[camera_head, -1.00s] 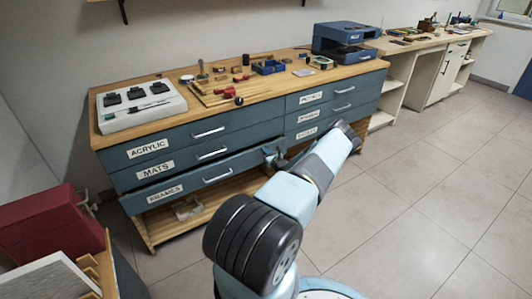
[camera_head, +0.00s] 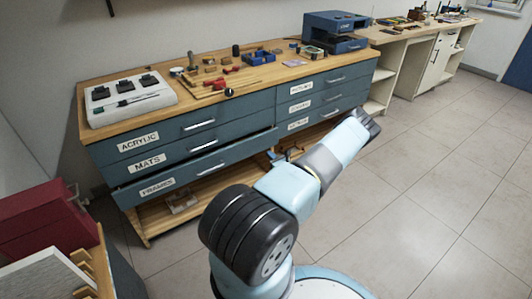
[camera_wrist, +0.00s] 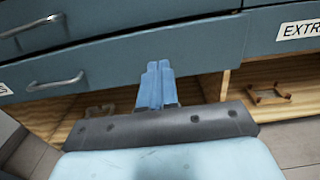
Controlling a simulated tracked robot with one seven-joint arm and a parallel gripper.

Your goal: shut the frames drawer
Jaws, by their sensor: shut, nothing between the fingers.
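The frames drawer (camera_head: 225,162) is the blue bottom-left drawer of the cabinet, with a FRAMES label and a silver handle (camera_head: 210,169). It stands partly out, with a dark gap along its top edge. In the wrist view its front (camera_wrist: 120,62) fills the middle, with its handle (camera_wrist: 57,80) on the left. My gripper (camera_head: 284,154) is at the drawer's right end, low at its front. In the wrist view my gripper's blue fingers (camera_wrist: 158,72) are together and empty, pointing at the lower front, right of the handle. I cannot tell whether they touch it.
The mats drawer (camera_head: 205,145) is above, and the extra drawer (camera_wrist: 285,28) is to the right. An open wooden shelf (camera_head: 165,218) lies below. Tools and a blue tray (camera_head: 258,57) stand on the worktop. A red box (camera_head: 40,220) is at left. Floor at right is clear.

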